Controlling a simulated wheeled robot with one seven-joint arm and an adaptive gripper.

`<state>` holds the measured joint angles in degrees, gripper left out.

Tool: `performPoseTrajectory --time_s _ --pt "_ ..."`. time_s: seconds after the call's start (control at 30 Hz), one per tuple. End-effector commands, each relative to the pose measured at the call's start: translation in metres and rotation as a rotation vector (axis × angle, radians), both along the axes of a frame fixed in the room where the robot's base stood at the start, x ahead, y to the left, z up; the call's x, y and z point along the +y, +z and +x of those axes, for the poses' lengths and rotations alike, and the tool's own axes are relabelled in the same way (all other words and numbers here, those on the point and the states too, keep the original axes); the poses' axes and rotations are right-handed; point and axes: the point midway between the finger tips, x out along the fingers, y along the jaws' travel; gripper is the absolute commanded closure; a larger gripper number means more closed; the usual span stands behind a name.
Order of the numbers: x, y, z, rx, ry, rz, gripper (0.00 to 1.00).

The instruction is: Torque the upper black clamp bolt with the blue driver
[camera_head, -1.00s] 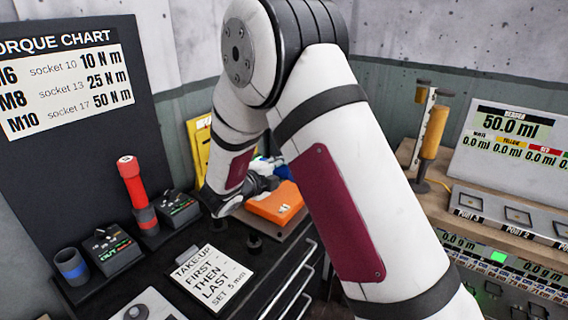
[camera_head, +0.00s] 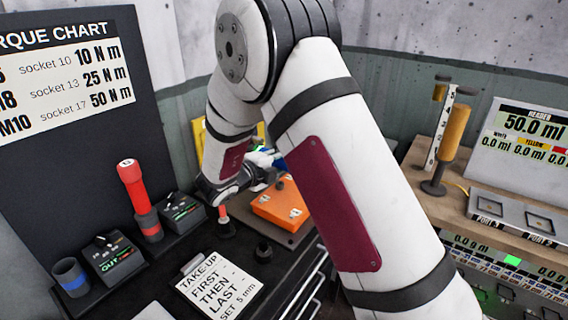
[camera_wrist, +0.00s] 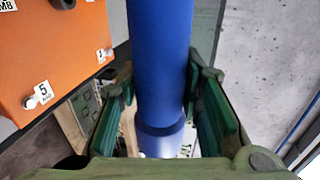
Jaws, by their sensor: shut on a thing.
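In the wrist view the blue driver (camera_wrist: 160,65), a thick blue cylinder, runs down between the two green fingers of my gripper (camera_wrist: 164,108), which is shut on it. The driver's far end is hidden. In the head view my arm hides most of the gripper; a bit of blue shows beside it. An orange box (camera_head: 281,207) with small labelled fittings lies just right of the gripper. The same box (camera_wrist: 50,55) fills the upper left of the wrist view, with a dark fitting (camera_wrist: 62,3) at its top edge. I cannot tell whether this is the upper black clamp bolt.
A red-handled tool (camera_head: 138,195) and black torque boxes (camera_head: 112,257) stand on the left. A holder with a red tip (camera_head: 224,214) and a black knob (camera_head: 264,250) are near the take-up card (camera_head: 218,285). A wooden bench (camera_head: 455,205) with a readout is at right.

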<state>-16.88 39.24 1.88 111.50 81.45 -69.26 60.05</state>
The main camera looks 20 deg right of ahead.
Motion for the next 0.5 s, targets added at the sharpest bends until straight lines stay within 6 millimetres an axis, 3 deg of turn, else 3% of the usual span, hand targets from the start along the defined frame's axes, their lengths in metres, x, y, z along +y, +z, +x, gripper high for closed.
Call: performPoseTrajectory --time_s 0.5 --pt "0.025 0.0 0.036 -0.006 0.0 -0.001 1.0"
